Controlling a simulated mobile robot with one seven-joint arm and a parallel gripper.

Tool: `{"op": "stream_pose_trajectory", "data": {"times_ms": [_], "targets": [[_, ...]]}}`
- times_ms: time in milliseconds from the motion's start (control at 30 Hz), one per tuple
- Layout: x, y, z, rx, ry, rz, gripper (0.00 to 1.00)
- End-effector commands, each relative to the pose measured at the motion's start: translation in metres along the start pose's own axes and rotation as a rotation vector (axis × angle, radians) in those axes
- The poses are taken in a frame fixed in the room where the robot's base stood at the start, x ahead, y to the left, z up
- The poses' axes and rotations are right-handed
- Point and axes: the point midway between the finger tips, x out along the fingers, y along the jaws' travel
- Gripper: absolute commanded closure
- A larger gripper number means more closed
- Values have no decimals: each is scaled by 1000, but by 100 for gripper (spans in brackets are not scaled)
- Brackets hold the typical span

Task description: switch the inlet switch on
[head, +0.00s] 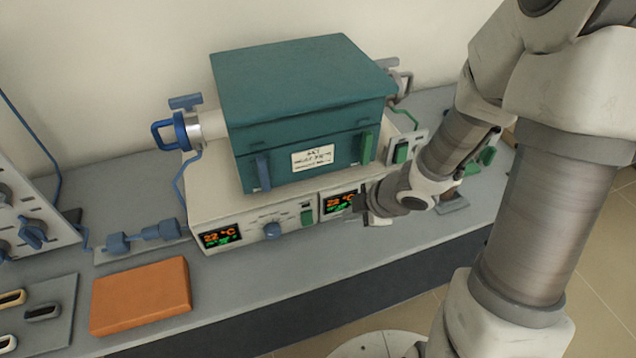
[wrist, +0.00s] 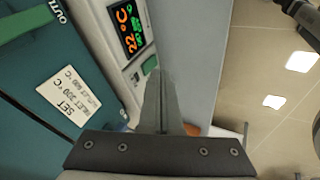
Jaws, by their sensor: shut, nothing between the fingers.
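The furnace control base (head: 225,205) has two lit 22 °C displays on its front: a left display (head: 221,237) and a right display (head: 338,203). A blue knob (head: 272,230) and a green switch (head: 308,217) lie between them. The green switch also shows in the wrist view (wrist: 150,65). No inlet label on the switch is readable, and its on or off position is unclear.
A teal furnace box (head: 305,110) with a blue left handle (head: 262,170) and a green right handle (head: 367,148) sits on the base. An orange block (head: 140,296) lies front left. A blue-handled valve (head: 170,131) is left of the box. The bench edge runs below the panel.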

Motion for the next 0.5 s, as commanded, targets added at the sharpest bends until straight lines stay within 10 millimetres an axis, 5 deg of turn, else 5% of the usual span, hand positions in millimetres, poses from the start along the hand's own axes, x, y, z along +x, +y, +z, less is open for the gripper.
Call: {"op": "stream_pose_trajectory", "data": {"times_ms": [200,500], "targets": [[16,-24,-19,-71,131,-55,100],[18,-28,-22,-85,154,-62,100]]}}
